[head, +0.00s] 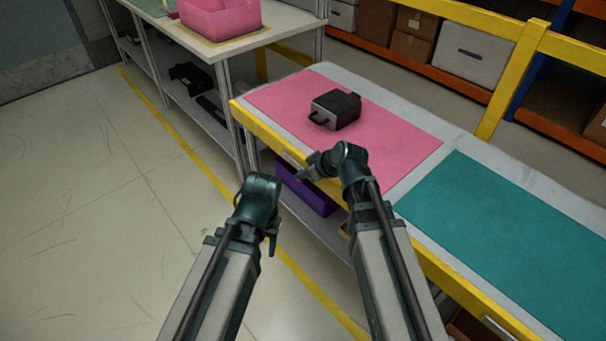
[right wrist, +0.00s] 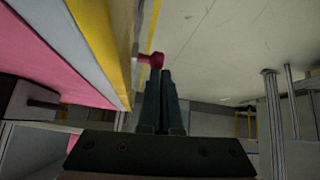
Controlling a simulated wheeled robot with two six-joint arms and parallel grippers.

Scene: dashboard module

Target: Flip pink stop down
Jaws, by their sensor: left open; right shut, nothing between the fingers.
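The pink stop (right wrist: 155,60) is a small dark-pink knob on a short pale stem. It sticks out sideways from the yellow front edge of the bench (right wrist: 104,45) in the right wrist view. My right gripper (right wrist: 161,72) is shut and empty, its fingertips right at the knob; I cannot tell whether they touch it. In the head view my right gripper (head: 304,173) is at the bench's front edge, and I cannot make out the stop there. My left gripper (head: 272,242) is open and empty, lower down over the floor, away from the bench.
A pink mat (head: 400,147) on the bench holds a black and grey module (head: 336,109) with a handle. A teal mat (head: 500,235) lies to its right. A purple bin (head: 305,195) sits on the shelf below. The floor at left is clear.

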